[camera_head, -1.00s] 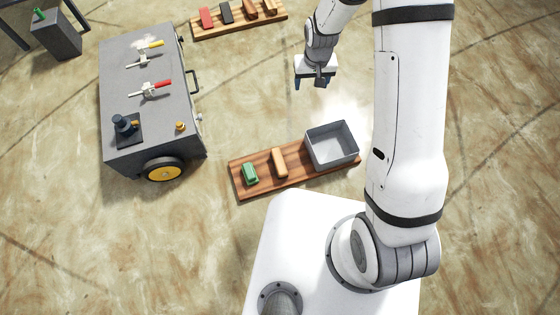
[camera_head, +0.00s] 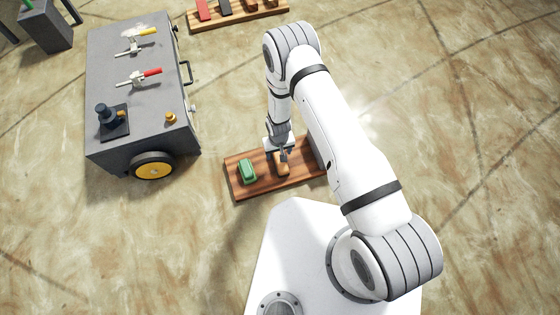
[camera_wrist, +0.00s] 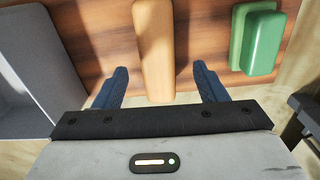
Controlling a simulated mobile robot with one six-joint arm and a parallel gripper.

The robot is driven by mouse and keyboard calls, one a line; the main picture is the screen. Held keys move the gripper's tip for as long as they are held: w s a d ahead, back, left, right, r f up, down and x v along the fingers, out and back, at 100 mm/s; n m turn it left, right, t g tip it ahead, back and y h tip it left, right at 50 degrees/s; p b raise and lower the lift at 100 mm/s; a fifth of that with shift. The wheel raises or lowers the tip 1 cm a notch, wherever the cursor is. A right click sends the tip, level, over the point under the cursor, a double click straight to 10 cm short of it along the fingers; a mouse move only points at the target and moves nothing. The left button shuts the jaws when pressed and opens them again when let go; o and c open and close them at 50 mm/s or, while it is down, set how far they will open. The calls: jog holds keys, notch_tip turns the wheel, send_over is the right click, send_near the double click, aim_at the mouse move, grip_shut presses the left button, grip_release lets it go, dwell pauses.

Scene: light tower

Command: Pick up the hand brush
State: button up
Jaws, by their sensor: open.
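The tan wooden hand brush (camera_head: 282,169) lies on the near wooden board (camera_head: 306,180), partly hidden by my gripper in the head view. In the wrist view the hand brush (camera_wrist: 156,35) runs lengthwise between my fingers. My gripper (camera_wrist: 160,70) is open, with one blue finger on each side of the brush's near end. Gaps show between the fingers and the brush. The height of the fingertips above the board is hard to tell. In the head view my gripper (camera_head: 281,153) is over the middle of the board.
A green block-like item (camera_head: 247,171) lies left of the brush; it also shows in the wrist view (camera_wrist: 262,42). The grey bin (camera_wrist: 35,60) stands close on the brush's other side. A grey wheeled cart (camera_head: 143,90) with tools stands left. Floor in front of the board is clear.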

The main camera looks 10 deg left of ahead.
notch_tip(320, 180, down, 5)
jog(key=shift+w+d+f+b, duration=0.1)
jog(key=shift+d+b, duration=0.05)
jog(key=shift+b, duration=1.1)
jog(key=shift+c, duration=0.5)
jog(key=c, duration=1.1)
